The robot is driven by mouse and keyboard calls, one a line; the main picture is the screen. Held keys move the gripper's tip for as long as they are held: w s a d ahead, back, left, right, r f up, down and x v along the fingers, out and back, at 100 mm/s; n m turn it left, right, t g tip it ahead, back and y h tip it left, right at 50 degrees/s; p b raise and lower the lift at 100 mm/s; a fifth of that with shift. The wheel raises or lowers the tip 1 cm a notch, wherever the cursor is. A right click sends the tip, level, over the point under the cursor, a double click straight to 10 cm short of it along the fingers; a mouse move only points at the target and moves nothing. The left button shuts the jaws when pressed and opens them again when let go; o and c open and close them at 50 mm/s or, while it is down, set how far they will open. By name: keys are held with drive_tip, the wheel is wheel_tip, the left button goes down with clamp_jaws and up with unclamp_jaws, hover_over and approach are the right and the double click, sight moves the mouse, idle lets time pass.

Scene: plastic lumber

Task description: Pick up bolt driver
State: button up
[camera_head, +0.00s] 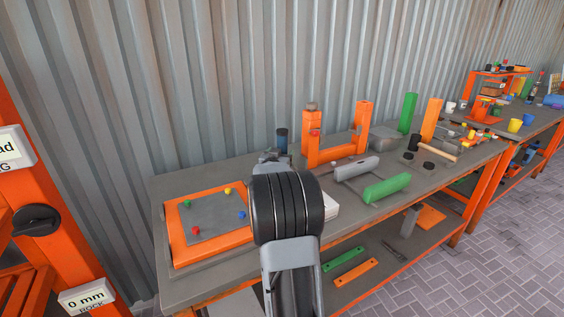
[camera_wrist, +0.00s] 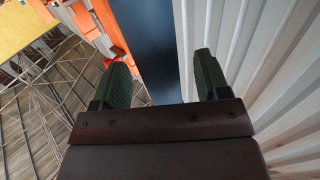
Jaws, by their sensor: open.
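A dark blue upright cylinder (camera_head: 282,139) stands near the wall at the back of the workbench; it may be the bolt driver, but I cannot be sure. My gripper (camera_head: 270,156) is at or just in front of it, mostly hidden behind my dark wrist joint in the head view. In the wrist view my gripper (camera_wrist: 165,75) is open, with its two green-black fingers apart. A dark blue surface (camera_wrist: 158,45) shows between the fingers, seemingly the same cylinder up close. I cannot tell whether either finger touches it.
An orange tray (camera_head: 180,240) with coloured pegs lies on the left of the workbench (camera_head: 165,190). Orange uprights (camera_head: 311,140) stand just right of my gripper. The corrugated wall (camera_head: 200,80) is close behind.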

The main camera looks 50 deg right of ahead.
drive_tip(key=shift+x, duration=1.7)
drive_tip(key=shift+c, duration=0.3)
clamp_jaws()
